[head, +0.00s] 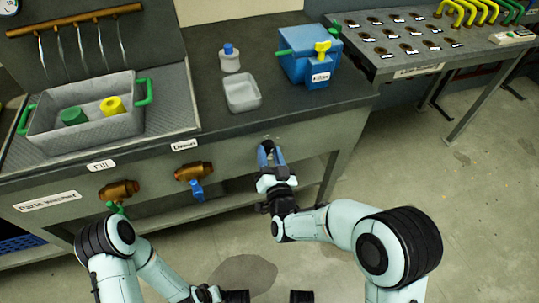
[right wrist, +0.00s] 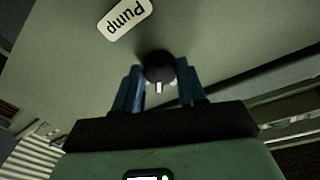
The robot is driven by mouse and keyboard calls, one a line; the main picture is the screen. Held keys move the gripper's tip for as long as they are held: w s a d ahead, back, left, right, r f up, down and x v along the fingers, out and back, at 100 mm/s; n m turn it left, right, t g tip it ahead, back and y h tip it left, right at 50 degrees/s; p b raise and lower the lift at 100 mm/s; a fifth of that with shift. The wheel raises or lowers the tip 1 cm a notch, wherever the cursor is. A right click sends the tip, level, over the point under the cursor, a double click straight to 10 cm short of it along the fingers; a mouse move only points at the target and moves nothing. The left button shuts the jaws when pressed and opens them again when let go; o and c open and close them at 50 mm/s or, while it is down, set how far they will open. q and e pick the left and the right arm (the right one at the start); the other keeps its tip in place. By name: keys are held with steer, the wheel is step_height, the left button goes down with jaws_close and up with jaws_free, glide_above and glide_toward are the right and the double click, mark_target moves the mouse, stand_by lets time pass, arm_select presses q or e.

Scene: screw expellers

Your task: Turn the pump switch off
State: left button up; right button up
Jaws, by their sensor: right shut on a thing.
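The pump switch is a round black knob (right wrist: 157,66) with a white pointer mark, on the grey-green front panel under a "Pump" label (right wrist: 124,19) that reads upside down in the right wrist view. The white mark points toward the bottom of that view. My right gripper (right wrist: 160,88) is shut on the knob, with a blue finger on either side of it. In the head view the right gripper (head: 268,153) is at the right part of the parts washer's front, and it hides the knob. My left arm shows low at the left, but its fingers are not visible.
Left of the right gripper are the drain valve (head: 194,172) with a blue handle and the fill valve (head: 119,190). On the worktop stand a grey basket (head: 85,135), a grey tub (head: 242,107) and a blue box (head: 300,70). Floor at the right is open.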

steer(key=n, duration=0.4)
arm_select(q)
steer(key=shift+s+f, duration=0.3)
steer(key=shift+s, duration=0.05)
arm_select(e)
steer(key=shift+d+f+n+y, duration=0.15)
steer(key=shift+n+y, duration=0.45)
steer(key=shift+n, duration=1.2)
steer(key=o, duration=1.1)
steer(key=shift+c, duration=0.2)
arm_select(q)
steer(key=shift+w+d+r+t+p, duration=0.1)
steer(key=shift+w+r+t+p, duration=0.3)
steer(key=shift+w+r, duration=0.85)
arm_select(e)
steer(key=v, duration=1.3)
steer(key=shift+s, duration=0.15)
